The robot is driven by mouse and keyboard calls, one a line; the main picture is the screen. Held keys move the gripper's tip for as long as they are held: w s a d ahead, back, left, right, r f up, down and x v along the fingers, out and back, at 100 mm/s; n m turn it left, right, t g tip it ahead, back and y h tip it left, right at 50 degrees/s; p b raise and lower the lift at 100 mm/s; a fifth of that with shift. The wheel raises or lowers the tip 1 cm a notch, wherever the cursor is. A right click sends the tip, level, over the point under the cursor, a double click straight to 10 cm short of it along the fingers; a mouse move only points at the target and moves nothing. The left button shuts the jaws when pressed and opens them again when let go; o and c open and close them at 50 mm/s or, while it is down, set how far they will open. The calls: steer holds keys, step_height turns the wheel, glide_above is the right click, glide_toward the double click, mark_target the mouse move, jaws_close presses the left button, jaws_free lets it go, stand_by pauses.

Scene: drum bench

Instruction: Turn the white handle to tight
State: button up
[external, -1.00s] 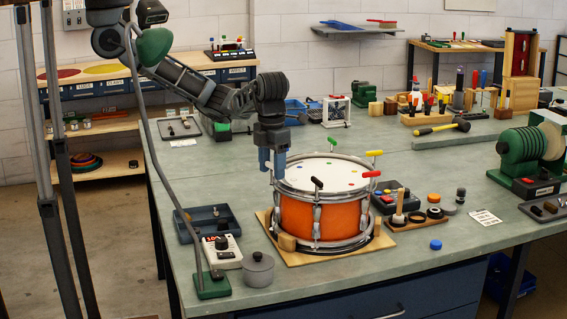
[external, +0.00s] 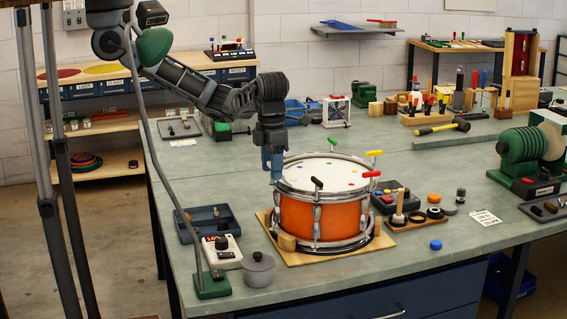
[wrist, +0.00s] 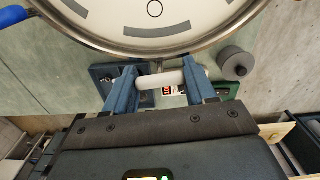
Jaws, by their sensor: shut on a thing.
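The orange drum (external: 322,218) with a silver rim and white head stands on a wooden board on the bench. Its head and rim (wrist: 150,45) fill the top of the wrist view. My gripper (external: 273,178) is at the drum's left rim, pointing down. In the wrist view, my gripper's blue fingers (wrist: 157,82) are shut on the white handle (wrist: 160,79), which lies crosswise between them just outside the rim. In the external view the white handle is hidden by my gripper.
Other rim handles are green (external: 333,141), yellow (external: 374,153), red (external: 371,174) and black (external: 317,183); a blue one (wrist: 12,16) shows in the wrist view. A grey lidded pot (external: 258,272), white meter box (external: 223,250) and dark tray (external: 206,221) stand left of the drum.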

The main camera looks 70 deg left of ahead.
steer(key=o, duration=1)
steer(key=shift+o, duration=0.2)
steer(key=shift+r, duration=3.9)
